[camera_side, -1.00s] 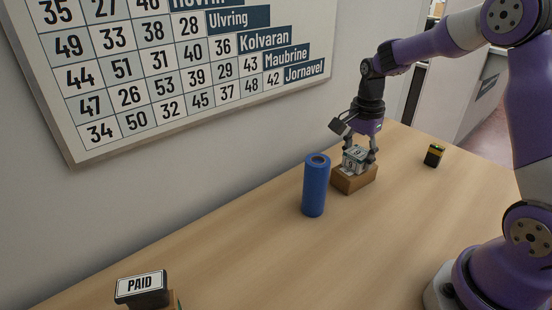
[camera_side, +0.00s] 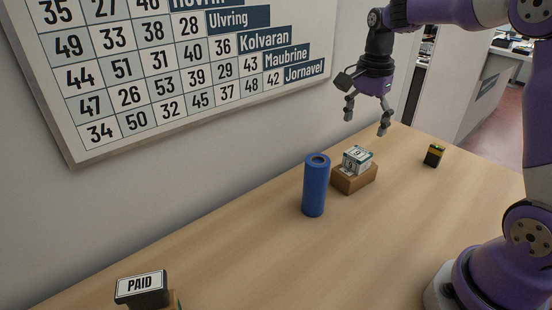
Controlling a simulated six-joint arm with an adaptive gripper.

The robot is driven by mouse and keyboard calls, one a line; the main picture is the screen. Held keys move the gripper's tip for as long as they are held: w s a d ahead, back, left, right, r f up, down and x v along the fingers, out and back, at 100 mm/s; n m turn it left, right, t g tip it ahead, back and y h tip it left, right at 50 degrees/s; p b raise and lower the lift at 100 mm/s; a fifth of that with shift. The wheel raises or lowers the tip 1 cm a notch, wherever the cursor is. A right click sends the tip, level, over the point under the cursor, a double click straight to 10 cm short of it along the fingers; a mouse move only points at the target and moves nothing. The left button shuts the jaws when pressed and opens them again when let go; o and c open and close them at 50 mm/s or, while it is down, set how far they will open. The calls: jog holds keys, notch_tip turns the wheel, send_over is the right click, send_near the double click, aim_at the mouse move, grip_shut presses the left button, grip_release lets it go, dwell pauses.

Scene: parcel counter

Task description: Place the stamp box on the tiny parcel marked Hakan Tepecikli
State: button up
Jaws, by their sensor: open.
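The small stamp box (camera_side: 357,158), a white and dark green cube with a printed face, rests on top of a small brown parcel (camera_side: 355,181). The parcel stands on the counter right of a blue cylinder. No name on the parcel can be read from here. My gripper (camera_side: 366,126) is open and empty. It hangs above the stamp box, apart from it, with its fingers spread and pointing down.
The blue cylinder (camera_side: 315,188) stands upright close to the parcel's left. A small black and yellow item (camera_side: 434,155) is at the right. A PAID block (camera_side: 141,288) is at the front left. The counter (camera_side: 270,255) between is clear. A number board (camera_side: 180,60) hangs on the wall.

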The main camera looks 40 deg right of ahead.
jog(key=s+a+r+n+t, duration=0.2)
jog(key=s+a+r+n, duration=0.2)
jog(key=a+r+n, duration=0.2)
jog(key=s+a+f+n+t, duration=0.2)
jog(key=s+a+n, duration=0.4)
jog(key=n, duration=0.6)
jog(key=shift+s+f+t, duration=0.3)
jog(key=shift+s+t, duration=0.5)
jog(key=shift+s, duration=0.3)
